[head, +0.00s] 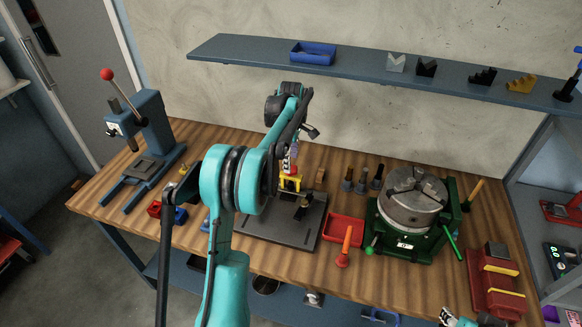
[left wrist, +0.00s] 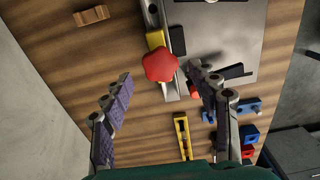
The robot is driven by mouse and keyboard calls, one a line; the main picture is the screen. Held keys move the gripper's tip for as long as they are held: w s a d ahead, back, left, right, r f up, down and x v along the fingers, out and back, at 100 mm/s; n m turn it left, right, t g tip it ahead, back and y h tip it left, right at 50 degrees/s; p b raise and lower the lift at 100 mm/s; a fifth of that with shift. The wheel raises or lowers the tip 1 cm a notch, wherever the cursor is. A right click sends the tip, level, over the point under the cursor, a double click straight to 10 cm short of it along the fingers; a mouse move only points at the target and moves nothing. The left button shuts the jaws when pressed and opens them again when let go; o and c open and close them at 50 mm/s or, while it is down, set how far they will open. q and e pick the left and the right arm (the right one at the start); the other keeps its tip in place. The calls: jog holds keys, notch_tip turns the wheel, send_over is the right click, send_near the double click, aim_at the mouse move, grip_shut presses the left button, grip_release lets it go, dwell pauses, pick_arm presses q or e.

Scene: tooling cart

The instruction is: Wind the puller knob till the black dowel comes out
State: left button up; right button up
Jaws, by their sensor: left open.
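The red puller knob (left wrist: 160,65) has a lobed rim and sits above a yellow body (left wrist: 155,40) in the left wrist view. In the head view the yellow puller (head: 290,183) stands at the back of a dark plate, partly hidden by my arm. My left gripper (left wrist: 158,72) is open, its fingers on either side of the knob, with gaps; I cannot tell its height above the knob. In the head view the left gripper (head: 292,155) is over the puller. I cannot make out the black dowel. At the bottom right, part of my right arm (head: 452,319) shows.
The dark plate (head: 270,231) lies on the wooden bench. A red tray (head: 345,229) and green-based chuck (head: 413,205) stand to its right, a blue press (head: 150,140) to the left. A shelf (head: 350,68) runs above. A yellow slotted piece (left wrist: 182,135) lies near the gripper.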

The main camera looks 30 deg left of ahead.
pick_arm(q)
jog(key=shift+f, duration=1.45)
jog(key=c, duration=1.2)
jog(key=shift+o, duration=0.2)
jog(key=shift+m, duration=0.3)
